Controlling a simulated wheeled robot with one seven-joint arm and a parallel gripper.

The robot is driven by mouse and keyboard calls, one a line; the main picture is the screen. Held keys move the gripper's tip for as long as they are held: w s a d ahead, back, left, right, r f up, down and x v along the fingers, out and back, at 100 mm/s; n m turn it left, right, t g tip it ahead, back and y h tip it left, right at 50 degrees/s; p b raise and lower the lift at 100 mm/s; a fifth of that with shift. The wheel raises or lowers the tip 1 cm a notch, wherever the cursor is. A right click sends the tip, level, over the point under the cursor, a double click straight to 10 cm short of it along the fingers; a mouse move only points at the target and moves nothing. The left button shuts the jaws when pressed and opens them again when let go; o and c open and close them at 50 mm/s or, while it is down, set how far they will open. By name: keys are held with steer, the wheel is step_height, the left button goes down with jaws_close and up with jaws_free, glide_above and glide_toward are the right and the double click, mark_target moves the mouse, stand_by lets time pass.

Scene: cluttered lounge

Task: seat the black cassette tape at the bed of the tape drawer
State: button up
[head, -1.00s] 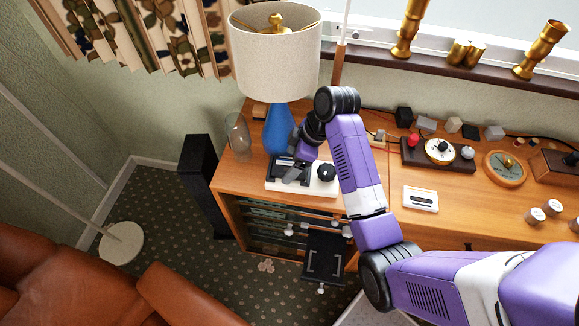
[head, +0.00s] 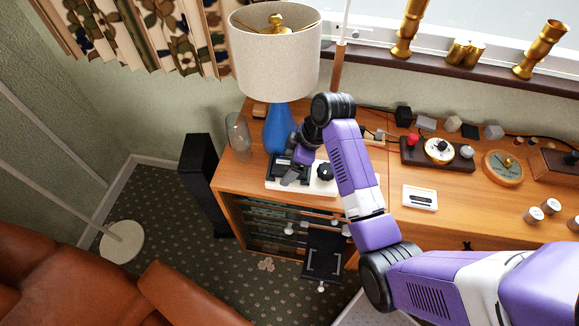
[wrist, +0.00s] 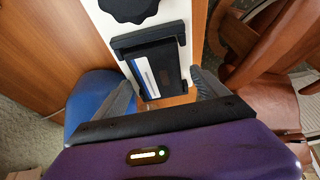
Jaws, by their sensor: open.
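The black cassette tape (wrist: 165,68), with a white and blue label, lies in the black frame of the tape drawer (wrist: 150,38) in the wrist view. It looks roughly in line with the frame; I cannot tell whether it is fully down on the bed. The drawer is on a white base (head: 328,188) with a black knob (head: 325,172), below the lamp in the head view. My gripper (wrist: 163,90) is open, its grey fingers apart on either side of the cassette's near end. In the head view my gripper (head: 292,176) partly hides the drawer and cassette.
A blue lamp (head: 280,130) stands close behind the drawer, a glass (head: 238,135) to its left. A white cassette (head: 420,197) lies to the right on the wooden cabinet. A black bracketed plate (head: 322,258) juts out below the front edge. Wood around the white cassette is clear.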

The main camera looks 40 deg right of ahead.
steer(key=c, duration=1.6)
